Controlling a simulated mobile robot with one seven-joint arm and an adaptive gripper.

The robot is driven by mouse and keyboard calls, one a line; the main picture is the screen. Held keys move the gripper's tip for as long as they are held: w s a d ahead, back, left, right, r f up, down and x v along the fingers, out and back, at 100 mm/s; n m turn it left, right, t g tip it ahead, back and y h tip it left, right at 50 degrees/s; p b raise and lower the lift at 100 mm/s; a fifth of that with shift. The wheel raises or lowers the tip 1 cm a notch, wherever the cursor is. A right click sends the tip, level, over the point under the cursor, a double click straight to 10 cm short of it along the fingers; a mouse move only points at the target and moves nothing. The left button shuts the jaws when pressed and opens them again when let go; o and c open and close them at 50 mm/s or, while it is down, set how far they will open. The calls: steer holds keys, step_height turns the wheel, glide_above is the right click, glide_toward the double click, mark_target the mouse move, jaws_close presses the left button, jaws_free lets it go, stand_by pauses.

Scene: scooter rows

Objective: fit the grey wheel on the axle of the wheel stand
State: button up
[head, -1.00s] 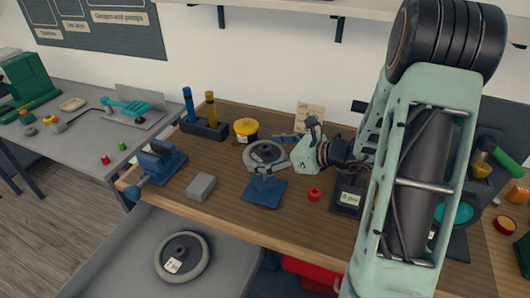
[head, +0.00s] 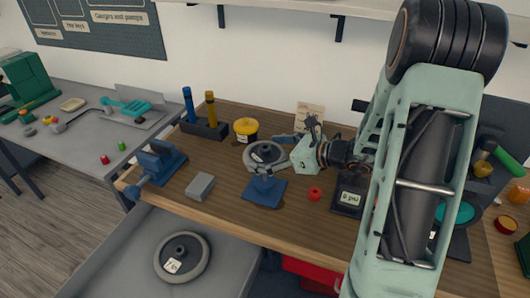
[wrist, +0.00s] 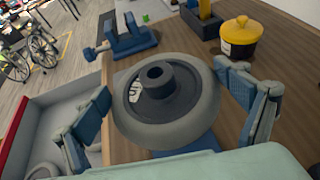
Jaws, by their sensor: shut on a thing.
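The grey wheel (head: 264,155) has a thick light rim and a dark hub; it also shows large in the wrist view (wrist: 203,123). My gripper (head: 279,153) has it between its blue fingers, one on each side in the wrist view (wrist: 165,112), and is shut on it. The wheel stand (head: 265,191) has a blue square base on the bench, below the wheel. A blue part of it shows beneath the wheel in the wrist view (wrist: 185,154). The axle is hidden, and I cannot tell whether it is in the hub. The hub hole looks dark.
Another wheel (head: 182,257) lies in the grey tray below. Bare wood lies between the block and the stand.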

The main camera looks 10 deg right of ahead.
mark_target(265, 180)
steer(key=shift+f+b, duration=3.45)
steer(key=shift+f, duration=0.55)
steer(key=o, duration=1.3)
steer(key=shift+c, duration=0.2)
steer(key=v, duration=1.2)
